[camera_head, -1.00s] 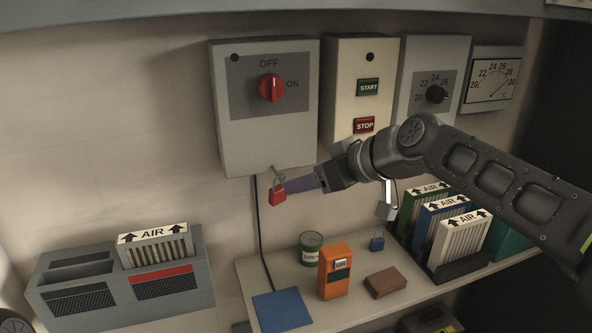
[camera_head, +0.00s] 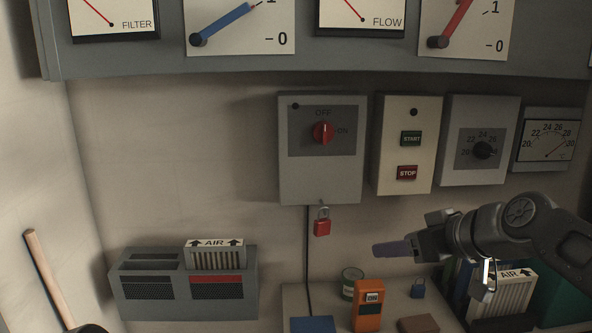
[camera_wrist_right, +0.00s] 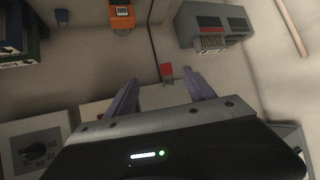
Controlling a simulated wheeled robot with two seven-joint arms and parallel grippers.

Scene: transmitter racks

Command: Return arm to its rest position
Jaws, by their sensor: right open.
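My right gripper (camera_head: 378,249) comes in from the right in the head view, in front of the wall and above the shelf. Its two purple fingers are spread and empty in the right wrist view (camera_wrist_right: 160,95). A red padlock (camera_head: 322,228) hangs below the grey OFF/ON switch box (camera_head: 285,180), apart from the fingers and to their left. The padlock also shows beyond the fingertips in the wrist view (camera_wrist_right: 166,70). The box's red knob (camera_head: 323,132) is in the head view. My left gripper is not in view.
The shelf (camera_head: 293,300) holds an orange meter (camera_head: 368,308), a green can (camera_head: 351,280), a blue padlock (camera_head: 418,289) and a brown block (camera_head: 418,324). Filters (camera_head: 503,297) stand under my right arm. A grey filter box (camera_head: 130,300) and wooden handle (camera_head: 48,275) are at left.

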